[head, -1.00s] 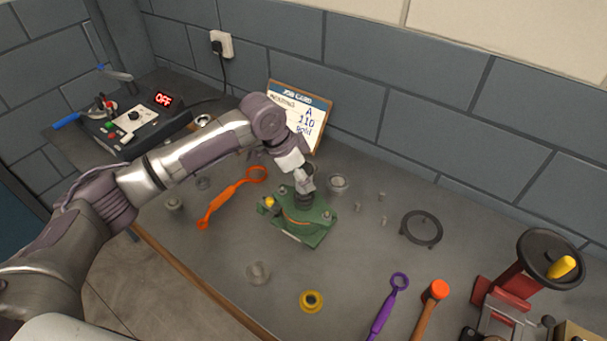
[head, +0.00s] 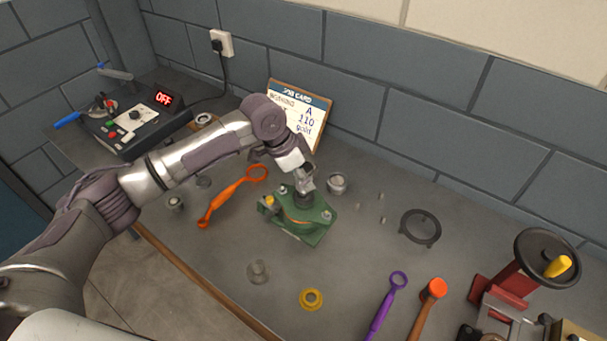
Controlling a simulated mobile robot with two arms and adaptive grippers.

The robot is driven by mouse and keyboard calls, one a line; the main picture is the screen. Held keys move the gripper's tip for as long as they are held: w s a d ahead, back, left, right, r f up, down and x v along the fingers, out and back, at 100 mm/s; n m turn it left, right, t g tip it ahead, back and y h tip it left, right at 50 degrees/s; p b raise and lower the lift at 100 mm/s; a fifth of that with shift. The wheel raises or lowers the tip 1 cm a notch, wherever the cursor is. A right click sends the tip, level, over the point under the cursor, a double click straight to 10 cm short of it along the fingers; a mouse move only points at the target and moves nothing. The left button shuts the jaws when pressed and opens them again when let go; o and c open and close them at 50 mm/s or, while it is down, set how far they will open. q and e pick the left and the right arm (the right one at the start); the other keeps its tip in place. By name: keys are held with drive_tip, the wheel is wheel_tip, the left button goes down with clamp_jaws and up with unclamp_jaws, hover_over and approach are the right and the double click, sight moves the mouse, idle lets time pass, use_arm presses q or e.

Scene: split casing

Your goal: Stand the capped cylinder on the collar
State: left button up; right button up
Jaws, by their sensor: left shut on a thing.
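My left gripper (head: 305,186) points down over the green casing (head: 311,231), shut on a small dark part that is mostly hidden by the fingers. This part is at the top of the casing; I cannot tell whether it touches it or whether it is the capped cylinder. A yellow flanged ring (head: 311,299), which may be the collar, lies flat at the front of the bench. A grey cylindrical part (head: 338,184) stands just behind and right of the casing. My right gripper is not in view.
An orange wrench (head: 229,199) lies left of the casing. A translucent cup-like part (head: 258,271) stands in front. A black ring on short legs (head: 421,228), purple wrench (head: 385,309), orange mallet (head: 434,291) and red handwheel press (head: 516,282) are right. A job card (head: 305,110) leans behind.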

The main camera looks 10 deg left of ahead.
sight(304, 168)
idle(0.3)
use_arm(q)
drive_tip(key=shift+f, duration=0.85)
drive_tip(key=shift+f, duration=0.2)
idle(0.6)
drive_tip(key=o, duration=1.4)
drive_tip(key=shift+c, duration=0.2)
wheel_tip(304, 168, up, 5)
drive_tip(key=p, duration=0.5)
drive_tip(key=shift+s+r, duration=0.1)
drive_tip(key=shift+r, duration=0.05)
